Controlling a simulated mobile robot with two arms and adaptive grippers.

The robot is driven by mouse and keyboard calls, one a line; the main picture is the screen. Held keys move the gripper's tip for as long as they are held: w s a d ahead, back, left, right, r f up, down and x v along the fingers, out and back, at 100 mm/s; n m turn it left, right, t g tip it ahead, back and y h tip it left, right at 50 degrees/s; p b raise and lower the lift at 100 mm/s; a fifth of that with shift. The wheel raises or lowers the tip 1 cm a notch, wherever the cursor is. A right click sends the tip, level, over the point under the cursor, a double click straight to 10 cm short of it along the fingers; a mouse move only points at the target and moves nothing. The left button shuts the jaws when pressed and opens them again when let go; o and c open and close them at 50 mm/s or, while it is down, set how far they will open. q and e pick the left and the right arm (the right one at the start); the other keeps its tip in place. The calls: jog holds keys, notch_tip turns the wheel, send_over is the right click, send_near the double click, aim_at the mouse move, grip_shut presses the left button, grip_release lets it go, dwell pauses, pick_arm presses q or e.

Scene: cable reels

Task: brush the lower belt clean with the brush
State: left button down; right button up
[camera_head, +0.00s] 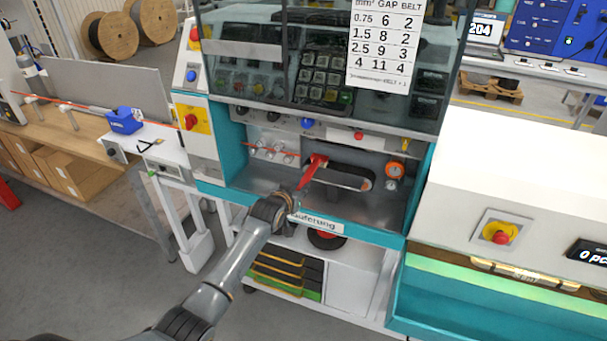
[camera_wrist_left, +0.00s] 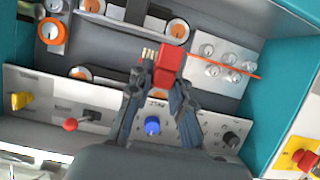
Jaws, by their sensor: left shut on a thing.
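My left gripper (camera_wrist_left: 157,98) reaches into the machine's open bay and is shut on a red brush (camera_head: 312,171). In the left wrist view the brush (camera_wrist_left: 170,62) sticks out past the fingertips, with pale bristles (camera_wrist_left: 149,53) at its side. The lower belt (camera_head: 341,178) is a dark loop on the bay's back, just right of the brush in the head view. My right gripper is not in view.
A knob panel (camera_wrist_left: 110,112) lies close to the fingers in the wrist view. An orange-ringed gauge (camera_head: 394,170) sits right of the belt. A plate with several rollers (camera_wrist_left: 222,65) and an orange cable (camera_wrist_left: 232,70) is beside the brush. Teal walls (camera_wrist_left: 285,70) bound the bay.

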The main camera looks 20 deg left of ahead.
pick_arm(q)
jog(key=s+p, duration=0.1)
jog(key=s, duration=1.6)
jog(key=shift+s+a, duration=0.2)
jog(key=shift+a, duration=0.15)
dwell(0.4)
